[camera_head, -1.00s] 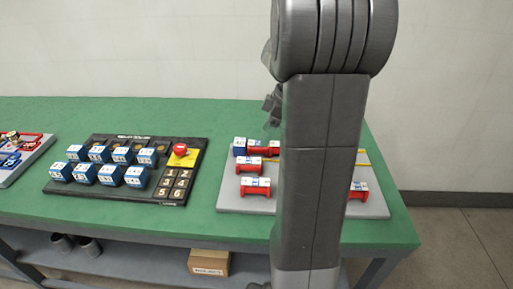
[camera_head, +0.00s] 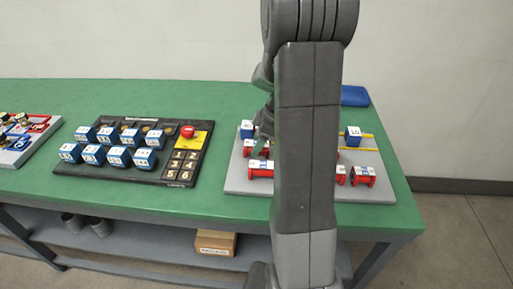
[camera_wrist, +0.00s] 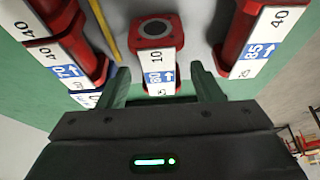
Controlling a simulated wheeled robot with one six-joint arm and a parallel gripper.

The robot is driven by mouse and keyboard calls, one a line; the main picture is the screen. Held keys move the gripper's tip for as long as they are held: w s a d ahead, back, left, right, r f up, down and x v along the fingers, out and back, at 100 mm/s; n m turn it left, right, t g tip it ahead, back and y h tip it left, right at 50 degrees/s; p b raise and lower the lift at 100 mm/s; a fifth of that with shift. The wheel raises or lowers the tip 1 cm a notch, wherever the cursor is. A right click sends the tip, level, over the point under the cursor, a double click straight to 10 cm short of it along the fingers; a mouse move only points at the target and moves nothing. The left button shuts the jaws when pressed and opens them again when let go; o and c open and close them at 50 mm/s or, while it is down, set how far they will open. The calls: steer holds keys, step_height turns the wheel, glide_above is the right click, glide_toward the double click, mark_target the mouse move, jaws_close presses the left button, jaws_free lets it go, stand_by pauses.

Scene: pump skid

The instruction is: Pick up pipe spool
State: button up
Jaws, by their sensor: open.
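In the wrist view a red pipe spool (camera_wrist: 153,28) with a white and blue label stands out between and just beyond the two fingers of my gripper (camera_wrist: 162,88). The fingers are apart; whether they touch the spool I cannot tell. Other red spools with labels lie at the left (camera_wrist: 92,62) and right (camera_wrist: 236,42). In the head view my gripper (camera_head: 264,122) is over the left part of the grey tray (camera_head: 240,187), partly hidden by my arm. Red spools (camera_head: 363,177) show on the tray on both sides of my arm; those behind it are hidden.
The tray lies on a green bench (camera_head: 215,98), with blue blocks (camera_head: 353,136) on it. A black board (camera_head: 120,172) with several blue blocks and a red button (camera_head: 188,131) is to its left. A blue object (camera_head: 354,96) lies behind the tray.

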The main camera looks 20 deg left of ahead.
steer(key=shift+a+f, duration=0.3)
steer(key=shift+f, duration=0.35)
steer(key=c, duration=1.2)
steer(key=shift+c, duration=0.2)
steer(key=shift+r, duration=0.15)
